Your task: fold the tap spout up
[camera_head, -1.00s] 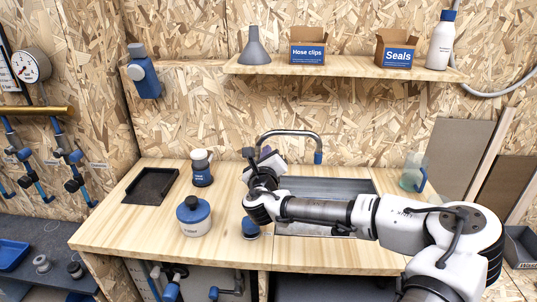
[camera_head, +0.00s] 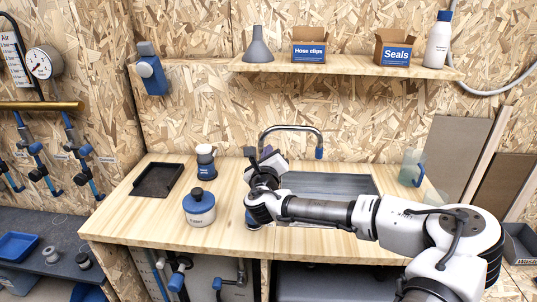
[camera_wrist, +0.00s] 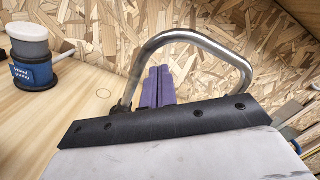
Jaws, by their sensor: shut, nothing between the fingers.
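The tap spout (camera_head: 291,128) is a curved grey metal tube with a blue tip (camera_head: 319,153), arching over the back of the sink (camera_head: 330,184). It is in its lowered-or-raised state I cannot tell exactly, but it stands as an arch from its base at the left. My gripper (camera_head: 264,154) is beside the spout's left end, partly hidden by my wrist. In the wrist view my purple fingers (camera_wrist: 157,84) are together and empty. The spout (camera_wrist: 205,42) arches behind and above them there. I cannot tell whether the fingers touch it.
A hand pump bottle (camera_head: 205,163), a blue-and-white jar (camera_head: 199,207) and a black tray (camera_head: 158,181) stand on the worktop's left. A clear jug (camera_head: 411,168) stands at the right. A shelf (camera_head: 345,70) with boxes runs above. My arm crosses the sink's front.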

